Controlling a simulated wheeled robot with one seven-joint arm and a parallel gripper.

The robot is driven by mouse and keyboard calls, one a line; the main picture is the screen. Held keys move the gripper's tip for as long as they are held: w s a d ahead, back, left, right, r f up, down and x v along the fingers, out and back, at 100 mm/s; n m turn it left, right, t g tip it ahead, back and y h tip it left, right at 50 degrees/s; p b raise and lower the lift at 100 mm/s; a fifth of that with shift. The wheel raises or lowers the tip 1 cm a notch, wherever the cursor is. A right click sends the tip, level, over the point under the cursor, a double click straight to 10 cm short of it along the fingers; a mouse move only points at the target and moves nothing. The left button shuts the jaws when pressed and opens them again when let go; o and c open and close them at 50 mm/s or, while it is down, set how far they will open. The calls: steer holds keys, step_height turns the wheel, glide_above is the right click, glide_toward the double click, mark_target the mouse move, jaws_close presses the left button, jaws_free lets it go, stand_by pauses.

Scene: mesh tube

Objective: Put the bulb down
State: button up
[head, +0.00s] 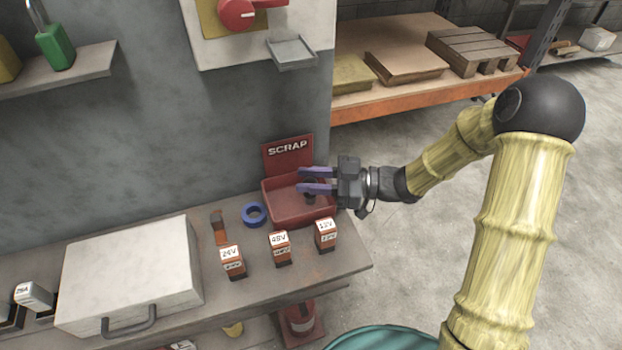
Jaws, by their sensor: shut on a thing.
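My gripper (302,181) reaches in from the right, with its two purple fingers pointing left over the red scrap bin (283,216). The fingers are shut on a small dark thing (310,191), which I take to be the bulb. It is mostly hidden by the fingers, so its shape is hard to make out. It appears over the bin's opening; I cannot tell its height above the bin floor.
The bin stands at the bench's back right, against the wall. A blue tape ring (254,214) lies left of it. Labelled blocks marked 24V (232,261), 48V (279,247) and 12V (326,234) stand in front. A pale case (130,275) fills the bench's left.

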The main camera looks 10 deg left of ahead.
steer(key=o, duration=1)
steer(key=shift+c, duration=0.2)
steer(key=w+d, duration=0.2)
steer(key=d, duration=1)
steer(key=shift+p, duration=0.4)
